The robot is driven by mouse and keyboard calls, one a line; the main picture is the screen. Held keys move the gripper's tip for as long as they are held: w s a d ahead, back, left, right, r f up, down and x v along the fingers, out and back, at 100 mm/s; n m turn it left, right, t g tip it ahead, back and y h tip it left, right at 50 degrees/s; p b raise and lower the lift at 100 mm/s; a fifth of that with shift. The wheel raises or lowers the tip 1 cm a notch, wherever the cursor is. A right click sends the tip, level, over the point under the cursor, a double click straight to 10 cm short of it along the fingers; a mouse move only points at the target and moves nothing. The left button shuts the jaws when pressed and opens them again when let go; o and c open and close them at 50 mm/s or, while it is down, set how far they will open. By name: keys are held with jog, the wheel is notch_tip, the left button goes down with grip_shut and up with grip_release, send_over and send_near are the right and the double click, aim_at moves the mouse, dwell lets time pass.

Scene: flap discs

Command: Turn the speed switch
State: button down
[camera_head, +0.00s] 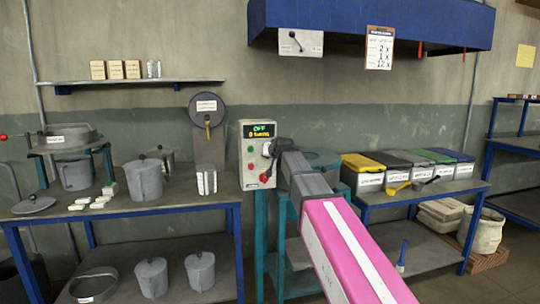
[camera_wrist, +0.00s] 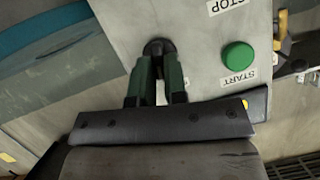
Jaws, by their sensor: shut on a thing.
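A grey control box (camera_head: 248,135) stands in the middle of the head view. Its small display (camera_head: 262,131) reads OFF in green with a smaller line under it, which looks like "0 turns". The speed switch, a dark round knob (camera_wrist: 157,47), sits on the box face in the wrist view. My gripper (camera_wrist: 158,75) is shut on this knob, with one dark green finger on each side. In the head view my gripper (camera_head: 270,148) reaches the right part of the box face and hides most of the knob. A green START button (camera_wrist: 238,57) lies beside it.
A workbench (camera_head: 200,203) with pots stands left. Lidded bins (camera_head: 370,180) stand on a bench at right. A blue hood (camera_head: 350,18) hangs above.

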jog(key=shift+w+a+n+h, duration=0.1)
jog(key=shift+a+n+h, duration=0.1)
jog(key=shift+n+h, duration=0.45)
jog(key=shift+n, duration=0.25)
jog(key=c, duration=1.2)
grip_release()
jog(key=shift+o, duration=0.2)
jog(key=v, duration=1)
jog(key=shift+s, duration=0.35)
jog(key=shift+d, duration=0.15)
